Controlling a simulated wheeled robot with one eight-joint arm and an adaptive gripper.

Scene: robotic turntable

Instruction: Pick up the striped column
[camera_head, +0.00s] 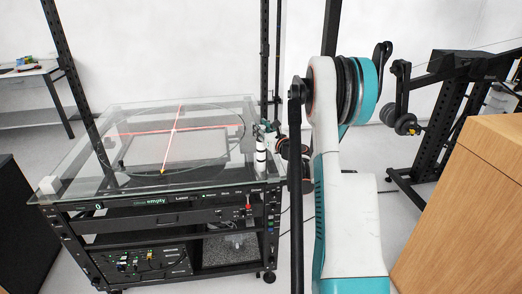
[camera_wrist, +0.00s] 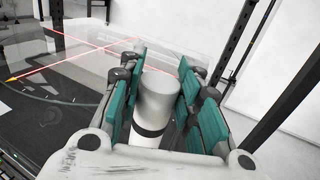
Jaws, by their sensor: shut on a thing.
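The striped column (camera_wrist: 158,98) is an upright pale grey and white cylinder with a black band. In the wrist view it stands between the teal finger pads of my gripper (camera_wrist: 163,72), which is shut on it. Its lower part is hidden behind the wrist body. In the head view the column (camera_head: 260,160) shows small at the right edge of the glass-topped turntable table (camera_head: 75,178), with my gripper (camera_head: 265,132) at its upper end. I cannot tell whether its base touches the table.
Red laser lines cross on the glass (camera_head: 175,130) over a round ring. Black upright posts (camera_head: 264,60) stand around the table. A wooden cabinet (camera_head: 470,210) is at the right, and dark gym-like equipment (camera_head: 440,110) stands behind it. A side desk (camera_head: 35,75) is at far left.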

